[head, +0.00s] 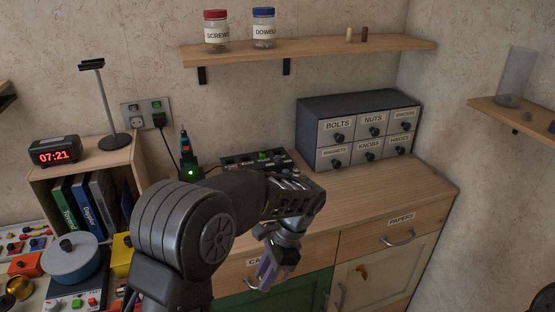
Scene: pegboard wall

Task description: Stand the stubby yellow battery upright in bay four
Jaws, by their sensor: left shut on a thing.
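My left gripper (268,272) is in front of the wooden cabinet, low at the drawer front whose label begins "CA" (253,262). It is shut where that drawer's handle sits, and the fingers cover the handle. The drawer looks closed. I cannot make out the stubby yellow battery anywhere. A dark unit with several slots (238,162) lies at the back of the worktop and looks like the one with the bays. It has a green piece on it, and my arm hides part of its front. Bay numbers are too small to read. My right gripper is not in view.
A labelled cabinet of small drawers (357,133) stands at the back right of the worktop (365,190). The PAPERS drawer (385,240) is closed. A green-lit tool stand (190,171) is left of the slotted unit. The worktop's right part is clear.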

